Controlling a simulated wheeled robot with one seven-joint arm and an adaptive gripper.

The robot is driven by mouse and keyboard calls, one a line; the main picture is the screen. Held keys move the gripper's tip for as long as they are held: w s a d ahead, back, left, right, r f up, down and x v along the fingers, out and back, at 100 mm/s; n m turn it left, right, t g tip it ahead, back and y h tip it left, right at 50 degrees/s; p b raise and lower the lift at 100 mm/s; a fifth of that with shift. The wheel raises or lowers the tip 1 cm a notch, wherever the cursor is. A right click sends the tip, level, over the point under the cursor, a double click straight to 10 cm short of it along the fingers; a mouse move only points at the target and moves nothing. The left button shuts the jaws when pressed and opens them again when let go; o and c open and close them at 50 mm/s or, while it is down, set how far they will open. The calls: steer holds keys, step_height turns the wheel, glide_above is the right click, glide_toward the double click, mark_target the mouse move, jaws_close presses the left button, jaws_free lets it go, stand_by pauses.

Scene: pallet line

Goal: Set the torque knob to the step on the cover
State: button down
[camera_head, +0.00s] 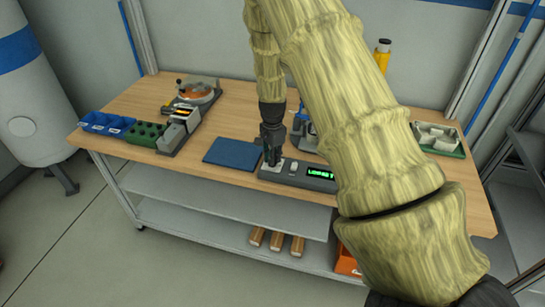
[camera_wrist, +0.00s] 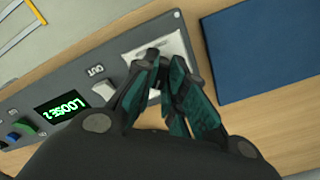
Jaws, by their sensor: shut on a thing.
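A low grey torque unit (camera_head: 296,180) lies near the bench's front edge, with a pale square plate (camera_wrist: 176,47) at one end. Its green-lit display (camera_head: 320,174) reads LOOSE and a digit I cannot read surely; it also shows in the wrist view (camera_wrist: 61,108). My gripper (camera_head: 272,160) points down over the plate. In the wrist view, its dark teal fingers (camera_wrist: 154,58) are shut on the torque knob, which they hide almost wholly. I cannot read the knob's setting. I cannot make out a cover with a step marked on it.
A flat blue panel (camera_head: 232,153) lies left of the unit, close to my gripper. A green-rimmed tray (camera_head: 456,153) stands right. My arm hides part of the bench.

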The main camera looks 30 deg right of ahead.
stand_by(0.3)
steer(key=c, duration=1.5)
jaws_free()
steer(key=shift+r, duration=0.15)
step_height(320, 180, up, 12)
steer(key=shift+f, duration=0.1)
